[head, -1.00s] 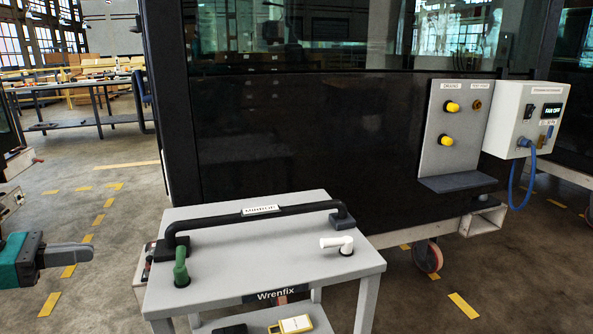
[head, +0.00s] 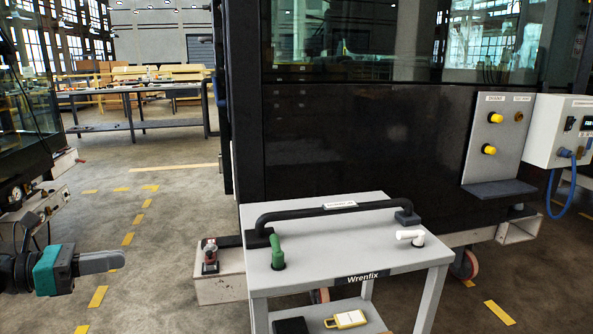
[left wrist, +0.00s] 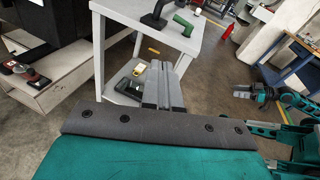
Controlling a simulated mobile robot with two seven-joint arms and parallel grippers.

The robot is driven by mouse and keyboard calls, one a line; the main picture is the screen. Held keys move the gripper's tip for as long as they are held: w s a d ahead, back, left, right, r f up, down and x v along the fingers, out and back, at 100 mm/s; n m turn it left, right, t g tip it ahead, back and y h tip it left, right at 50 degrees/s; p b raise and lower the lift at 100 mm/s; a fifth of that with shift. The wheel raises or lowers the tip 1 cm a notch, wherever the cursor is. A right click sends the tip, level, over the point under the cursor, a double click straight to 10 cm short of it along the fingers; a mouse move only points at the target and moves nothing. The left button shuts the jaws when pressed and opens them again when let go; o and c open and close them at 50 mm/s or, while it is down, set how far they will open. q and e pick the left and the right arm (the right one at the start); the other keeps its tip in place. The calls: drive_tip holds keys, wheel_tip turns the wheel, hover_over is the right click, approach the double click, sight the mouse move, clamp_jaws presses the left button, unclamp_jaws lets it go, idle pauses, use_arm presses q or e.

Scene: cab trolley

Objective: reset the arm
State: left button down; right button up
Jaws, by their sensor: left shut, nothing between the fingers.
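My left gripper (head: 122,259) is at the lower left of the head view, left of the trolley and apart from it. Its grey fingers are together and empty. In the left wrist view the fingers (left wrist: 165,75) point toward the trolley. My right arm shows at the right edge of the left wrist view, with its gripper (left wrist: 243,92) small there; its jaws are too small to read. The right arm is not in the head view.
A grey trolley (head: 330,250) marked Wrenfix carries a black bar handle (head: 330,208), a green part (head: 277,252) and a white part (head: 410,235). A yellow device (head: 345,319) lies on its lower shelf. A dark cab panel (head: 365,140) stands behind. Floor at left is open.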

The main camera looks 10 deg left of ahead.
use_arm(q)
drive_tip(key=s+d+f+n+t+y, duration=0.25)
drive_tip(key=d+f+n+y, duration=0.25)
drive_tip(key=d+f+n, duration=0.8)
drive_tip(key=s+d+f+n+t+y, duration=0.1)
drive_tip(key=s+d+f+n+y, duration=0.45)
drive_tip(key=n, duration=1.35)
drive_tip(key=s+d+f+n+g+h, duration=0.1)
drive_tip(key=s+d+f+n+g, duration=0.15)
drive_tip(key=d+n, duration=0.25)
drive_tip(key=s+d+f+n+g, duration=0.1)
drive_tip(key=s+d+f+n, duration=0.1)
drive_tip(key=d+f+n, duration=0.3)
wheel_tip(320, 180, up, 14)
drive_tip(key=s+a+p, duration=0.1)
drive_tip(key=a+p, duration=0.1)
drive_tip(key=p, duration=1.3)
drive_tip(key=shift+s+f+y+p, duration=0.2)
drive_tip(key=shift+y+p, duration=0.15)
drive_tip(key=shift+y, duration=0.1)
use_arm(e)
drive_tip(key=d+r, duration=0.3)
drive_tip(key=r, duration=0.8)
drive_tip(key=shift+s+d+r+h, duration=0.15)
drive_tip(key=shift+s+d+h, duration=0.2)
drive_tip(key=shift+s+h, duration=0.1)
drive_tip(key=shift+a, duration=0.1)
